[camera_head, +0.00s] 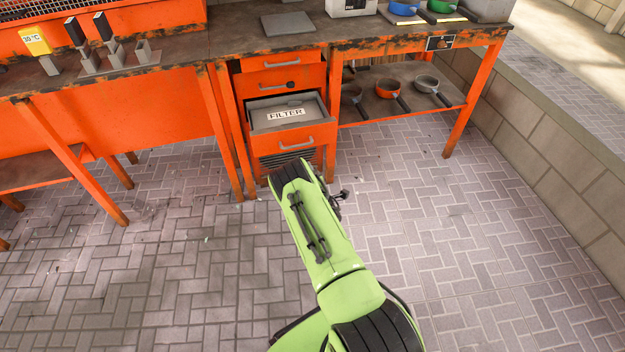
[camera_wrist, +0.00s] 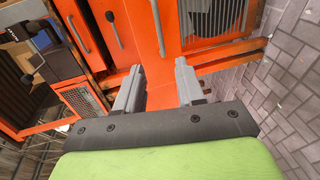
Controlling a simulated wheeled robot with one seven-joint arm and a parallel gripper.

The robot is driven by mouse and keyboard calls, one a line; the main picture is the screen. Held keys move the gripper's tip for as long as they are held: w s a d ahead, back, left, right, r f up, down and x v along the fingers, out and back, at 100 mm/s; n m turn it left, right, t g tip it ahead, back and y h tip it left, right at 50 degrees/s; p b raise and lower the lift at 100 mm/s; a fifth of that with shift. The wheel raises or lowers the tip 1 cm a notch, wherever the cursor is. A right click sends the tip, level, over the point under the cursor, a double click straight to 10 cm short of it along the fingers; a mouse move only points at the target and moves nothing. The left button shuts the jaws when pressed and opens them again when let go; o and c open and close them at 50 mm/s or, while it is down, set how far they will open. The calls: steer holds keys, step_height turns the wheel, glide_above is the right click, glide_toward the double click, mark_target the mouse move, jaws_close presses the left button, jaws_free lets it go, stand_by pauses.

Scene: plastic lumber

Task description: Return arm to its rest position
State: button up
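My green arm (camera_head: 325,235) reaches forward from the bottom of the head view toward the orange drawer unit. In the wrist view my gripper (camera_wrist: 157,78) has its two grey fingers spread apart, with nothing between them. Orange cabinet surface shows behind the gap. In the head view the fingers are hidden by the arm's far end, just below the open drawer (camera_head: 291,139). I cannot tell whether the fingers touch the cabinet.
An orange workbench (camera_head: 205,58) runs along the back. Pans (camera_head: 388,95) stand on a lower shelf at right. A low block wall (camera_head: 545,140) bounds the right side. The paved floor (camera_head: 160,260) is clear.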

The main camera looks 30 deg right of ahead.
steer(key=shift+w, duration=0.1)
stand_by(0.4)
step_height(320, 180, up, 19)
steer(key=w+a+m+g+h, duration=0.1)
steer(key=w+m+g+h, duration=0.15)
steer(key=m, duration=0.55)
steer(key=s+a+r+m+g+y, duration=0.45)
steer(key=s+a+r, duration=0.85)
steer(key=s+r, duration=0.45)
steer(key=s+a+m+g+y, duration=0.1)
steer(key=s+a, duration=0.3)
steer(key=s, duration=0.7)
steer(key=s+a+m+g+y, duration=0.15)
steer(key=s+a, duration=0.25)
steer(key=s, duration=0.7)
step_height(320, 180, up, 16)
steer(key=p, duration=1.6)
steer(key=shift+d, duration=0.15)
